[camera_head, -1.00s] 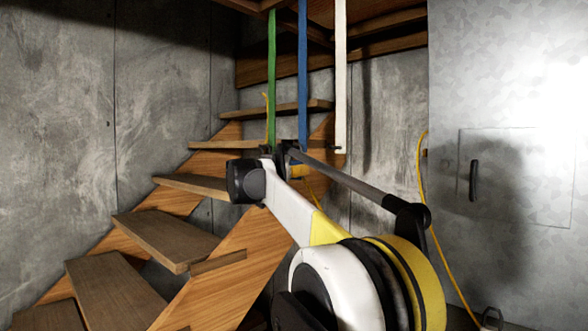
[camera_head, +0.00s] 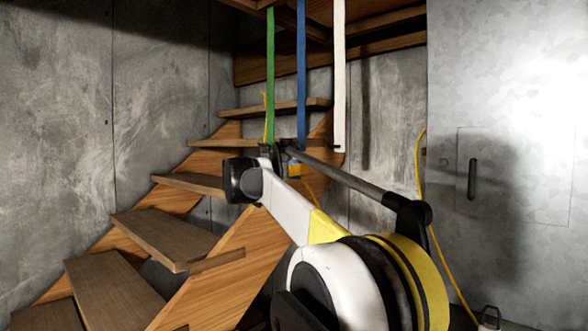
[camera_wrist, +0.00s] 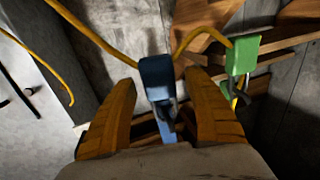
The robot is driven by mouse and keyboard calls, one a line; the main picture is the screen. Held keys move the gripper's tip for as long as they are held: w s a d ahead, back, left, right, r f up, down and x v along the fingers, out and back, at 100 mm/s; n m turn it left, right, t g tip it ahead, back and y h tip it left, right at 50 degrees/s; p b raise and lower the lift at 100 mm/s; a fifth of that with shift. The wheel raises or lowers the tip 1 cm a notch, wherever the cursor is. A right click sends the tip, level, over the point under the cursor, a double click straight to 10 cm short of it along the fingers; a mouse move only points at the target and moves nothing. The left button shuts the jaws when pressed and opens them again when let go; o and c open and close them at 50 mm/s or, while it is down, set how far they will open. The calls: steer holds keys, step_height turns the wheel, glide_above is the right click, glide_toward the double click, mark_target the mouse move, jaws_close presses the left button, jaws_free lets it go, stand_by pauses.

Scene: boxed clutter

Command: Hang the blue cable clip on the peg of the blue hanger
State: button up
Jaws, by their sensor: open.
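The blue cable clip (camera_wrist: 157,72) is a dark blue block with a yellow cable at it. In the wrist view it sits between the two yellow-orange fingers of my gripper (camera_wrist: 160,82), which are apart with gaps on both sides. The blue hanger (camera_head: 302,70) is a long strap hanging from above in the head view. A lighter blue strip (camera_wrist: 166,128), probably this hanger, shows behind the clip in the wrist view. The hanger's lower end and peg are hidden behind my arm, so I cannot tell whether the clip is on the peg.
A green hanger (camera_head: 270,75) and a white hanger (camera_head: 340,75) flank the blue one. A green clip (camera_wrist: 243,54) with the yellow cable (camera_wrist: 198,32) is near my right finger. Wooden stairs (camera_head: 165,240) stand left; a grey cabinet (camera_head: 510,180) stands right.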

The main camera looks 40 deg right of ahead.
steer(key=v, duration=1.1)
steer(key=s+a+f+n+y+b, duration=0.4)
steer(key=s+a+f+b, duration=0.5)
steer(key=f, duration=1.7)
steer(key=s+a+f+n+y+b, duration=0.5)
steer(key=a+f+b, duration=0.7)
steer(key=f, duration=1.5)
steer(key=s+a+f+n+t+y+b, duration=0.1)
steer(key=s+a+f+n+y+b, duration=0.4)
steer(key=f+b, duration=1.2)
steer(key=s+a+f+y, duration=0.3)
steer(key=s+a+f, duration=0.3)
steer(key=f, duration=0.4)
steer(key=shift+s+a, duration=0.25)
steer(key=shift+s, duration=0.55)
steer(key=shift+d, duration=0.15)
